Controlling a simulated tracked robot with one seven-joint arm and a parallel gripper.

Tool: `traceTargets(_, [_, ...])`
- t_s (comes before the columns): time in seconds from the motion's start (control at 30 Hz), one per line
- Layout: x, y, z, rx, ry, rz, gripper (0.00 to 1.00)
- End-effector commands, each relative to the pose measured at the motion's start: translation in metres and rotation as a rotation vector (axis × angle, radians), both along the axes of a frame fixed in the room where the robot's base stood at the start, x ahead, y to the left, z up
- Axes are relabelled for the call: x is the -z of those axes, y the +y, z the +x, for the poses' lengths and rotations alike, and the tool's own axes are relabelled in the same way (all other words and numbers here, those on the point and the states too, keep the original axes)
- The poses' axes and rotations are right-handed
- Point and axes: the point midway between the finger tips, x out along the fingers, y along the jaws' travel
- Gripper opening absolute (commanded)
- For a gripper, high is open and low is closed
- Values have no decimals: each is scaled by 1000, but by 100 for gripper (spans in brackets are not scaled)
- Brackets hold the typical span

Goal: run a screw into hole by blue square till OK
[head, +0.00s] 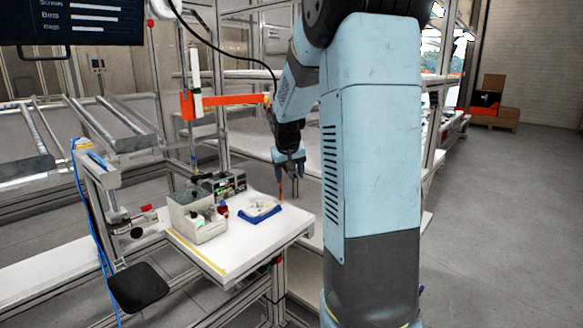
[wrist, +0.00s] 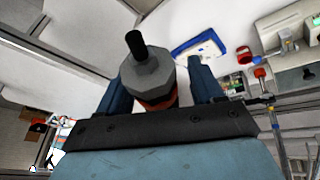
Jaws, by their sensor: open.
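My gripper (head: 289,158) hangs over the back right part of the white table, with its fingers pointing down. In the wrist view the two blue fingers of my gripper (wrist: 160,90) stand on either side of a grey faceted tool (wrist: 150,76) with a black end and an orange band. The jaws are open, and I cannot tell whether they touch the tool. In the head view a thin red-orange piece (head: 281,188) shows below the fingers. A blue fixture (head: 260,219) holding a pale shell (head: 263,208) lies on the table below. Screw, hole and blue square cannot be made out.
A pale bin (head: 198,229) with small items stands left of the fixture, near a red-capped item (head: 222,209). A device (head: 222,183) with lit parts stands behind. An orange arm (head: 240,99) reaches over the table (head: 232,258). The table's front right is clear.

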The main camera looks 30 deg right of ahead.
Motion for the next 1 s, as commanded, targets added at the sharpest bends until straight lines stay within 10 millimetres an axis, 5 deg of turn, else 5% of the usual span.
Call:
traceTargets(0.33, [3, 0, 1, 0, 0, 0, 66])
traceTargets(1.0, [2, -1, 1, 0, -1, 0, 2])
